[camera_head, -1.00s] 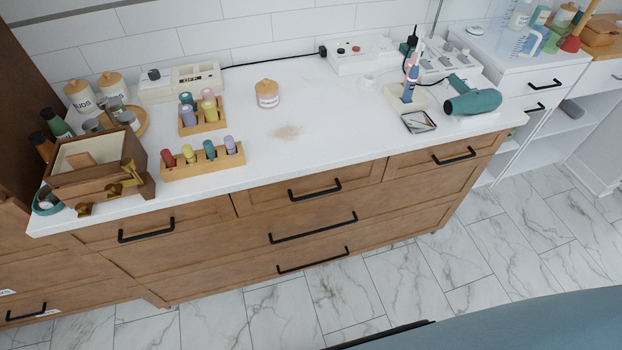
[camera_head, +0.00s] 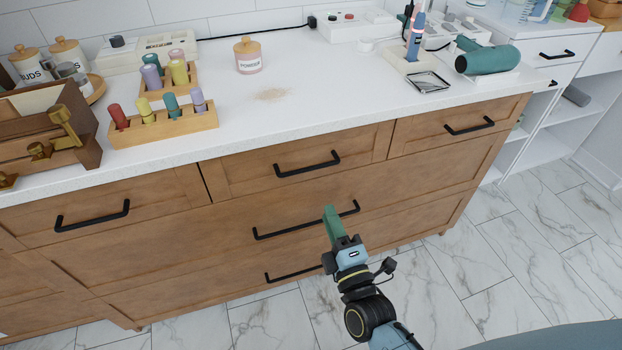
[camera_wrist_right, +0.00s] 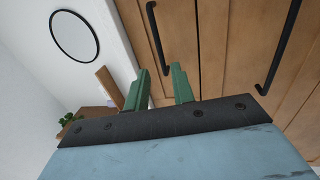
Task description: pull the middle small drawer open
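The middle small drawer (camera_head: 298,182) is the centre one in the top row of the wooden cabinet. It looks shut, flush with its neighbours, and its black bar handle (camera_head: 307,165) is unobstructed. My right gripper (camera_head: 330,212) has green fingers and is below and slightly right of that handle, in front of the wide drawer's handle (camera_head: 300,222). In the right wrist view my right gripper (camera_wrist_right: 160,80) has its two fingers apart with nothing between them. Two black handles show there, a nearer one (camera_wrist_right: 158,38) and another (camera_wrist_right: 282,45); I cannot tell which drawers they belong to. My left gripper is out of view.
Small drawers with handles flank it at left (camera_head: 93,214) and right (camera_head: 470,125). The white countertop (camera_head: 330,100) above holds a nail-polish rack (camera_head: 165,127), a powder jar (camera_head: 248,56) and a green hair dryer (camera_head: 488,60). The marble floor (camera_head: 480,260) in front is clear.

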